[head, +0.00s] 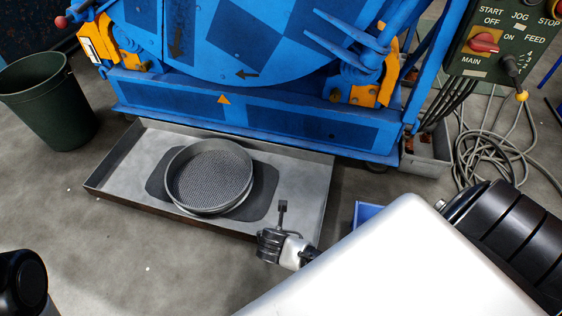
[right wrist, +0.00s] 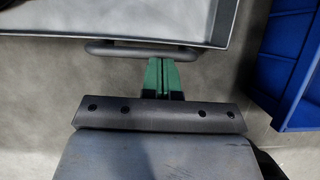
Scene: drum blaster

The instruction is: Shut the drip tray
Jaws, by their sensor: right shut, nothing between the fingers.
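The drip tray (head: 115,172) is a shallow grey metal tray on the floor, pulled out in front of the blue machine. Its back edge lies at the machine's base. My right gripper (head: 283,205) is over the tray's front edge, right of its middle. In the right wrist view, the green fingers of my right gripper (right wrist: 161,66) are shut and empty. Their tips are at the tray's bar handle (right wrist: 150,48); I cannot tell whether they touch it. The tray's front wall (right wrist: 120,38) lies just beyond. My left gripper is out of view.
A round sieve (head: 209,175) stands on a dark mat (head: 262,190) in the tray. The blue machine (head: 245,118) stands behind. A dark green bin (head: 50,100) is at left. A blue container (head: 368,212), also in the right wrist view (right wrist: 290,75), is to the right. Cables (head: 495,150) lie at right.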

